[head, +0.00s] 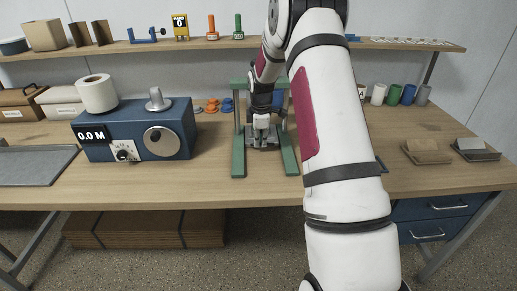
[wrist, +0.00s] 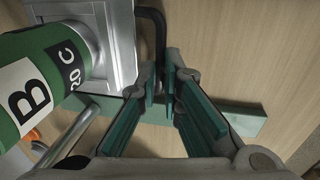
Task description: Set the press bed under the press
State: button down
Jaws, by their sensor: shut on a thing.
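The green press (head: 238,140) stands on the bench, with two uprights and long feet. The press bed (head: 254,141) is a grey metal plate low between the uprights; in the wrist view its silver body (wrist: 112,75) lies at upper left with a black bar handle (wrist: 152,22). My gripper (head: 263,133) reaches down at the press and hides part of the bed. In the wrist view my gripper (wrist: 161,90) has its teal pads closed around the handle. A green foot bar (wrist: 245,118) runs beneath the fingers. How well the bed is seated cannot be told.
A green cylinder labelled B (wrist: 35,90) is close left of my fingers. A blue machine (head: 135,130) with a white roll stands left on the bench. Small trays (head: 427,152) and coloured cups (head: 394,95) are at right. A shelf (head: 150,45) runs behind.

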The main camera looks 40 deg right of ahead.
jog(key=shift+w+d+r, duration=0.1)
jog(key=shift+w, duration=0.15)
jog(key=c, duration=1.7)
grip_release()
jog(key=r, duration=0.4)
jog(key=s+r, duration=0.1)
jog(key=r, duration=0.2)
jog(key=s+a+r, duration=0.1)
jog(key=r, duration=0.3)
jog(key=shift+r, duration=0.3)
jog(key=shift+a, duration=0.1)
